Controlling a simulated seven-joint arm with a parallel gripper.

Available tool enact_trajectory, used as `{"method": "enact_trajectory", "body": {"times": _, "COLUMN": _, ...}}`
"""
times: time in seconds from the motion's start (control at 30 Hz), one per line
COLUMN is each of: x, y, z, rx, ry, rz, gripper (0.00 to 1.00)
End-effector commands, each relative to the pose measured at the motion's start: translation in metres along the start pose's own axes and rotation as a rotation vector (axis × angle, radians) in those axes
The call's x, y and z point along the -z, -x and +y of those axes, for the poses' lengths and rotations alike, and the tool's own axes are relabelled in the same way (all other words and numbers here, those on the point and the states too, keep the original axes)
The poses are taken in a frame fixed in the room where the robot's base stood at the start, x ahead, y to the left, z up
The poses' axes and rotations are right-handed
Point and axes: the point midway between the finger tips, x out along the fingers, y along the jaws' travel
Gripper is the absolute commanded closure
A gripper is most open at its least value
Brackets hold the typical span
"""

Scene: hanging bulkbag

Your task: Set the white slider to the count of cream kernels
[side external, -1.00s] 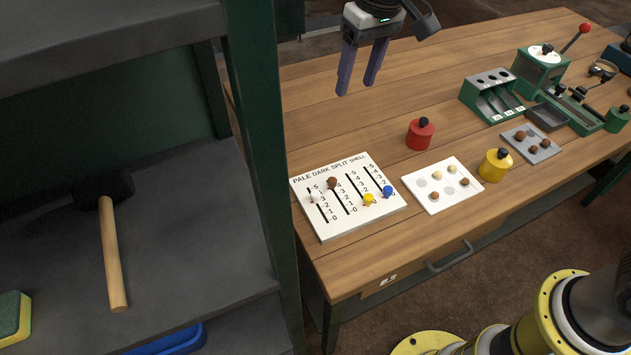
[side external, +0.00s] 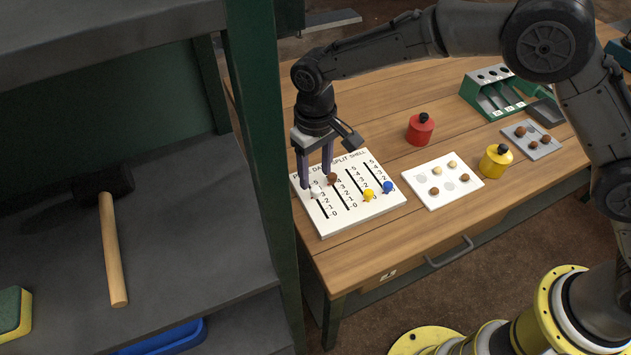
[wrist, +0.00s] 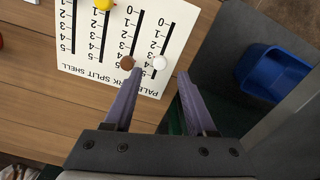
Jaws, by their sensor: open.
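The white board (side external: 345,222) has columns marked PALE, DARK, SPLIT and SHELL, with scales from 0 to 5. The white slider (side external: 317,193) is in the PALE column around 3 to 4; the exact mark is unclear. It also shows in the wrist view (wrist: 160,63). My gripper (side external: 317,178) is open above it; in the wrist view the fingers (wrist: 161,86) point towards the white slider, with nothing between them. Two cream kernels, one left (side external: 437,170) and one right (side external: 452,165), lie on the white card (side external: 438,205) beside two brown kernels.
The brown slider (side external: 332,178) is close to the white slider, by my gripper's right finger. Yellow (side external: 368,195) and blue (side external: 388,187) sliders are further right. A red canister (side external: 420,130) and a yellow canister (side external: 495,163) stand near the card. A shelf post (side external: 262,150) rises left of the board.

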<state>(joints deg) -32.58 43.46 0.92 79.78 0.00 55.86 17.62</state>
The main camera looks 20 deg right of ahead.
Motion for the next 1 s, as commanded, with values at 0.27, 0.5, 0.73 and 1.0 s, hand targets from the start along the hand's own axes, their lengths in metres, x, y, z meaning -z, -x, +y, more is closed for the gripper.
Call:
{"method": "enact_trajectory", "body": {"times": 0.27, "x": 0.000, "y": -0.036, "z": 0.000, "rx": 0.000, "ry": 0.000, "rz": -0.001, "gripper": 0.44}}
{"method": "enact_trajectory", "body": {"times": 0.5, "x": 0.000, "y": -0.042, "z": 0.000, "rx": 0.000, "ry": 0.000, "rz": 0.000, "gripper": 0.44}}
{"method": "enact_trajectory", "body": {"times": 0.73, "x": 0.000, "y": -0.042, "z": 0.000, "rx": 0.000, "ry": 0.000, "rz": 0.000, "gripper": 0.56}}
{"method": "enact_trajectory", "body": {"times": 1.0, "x": 0.000, "y": -0.041, "z": 0.000, "rx": 0.000, "ry": 0.000, "rz": 0.000, "gripper": 1.00}}
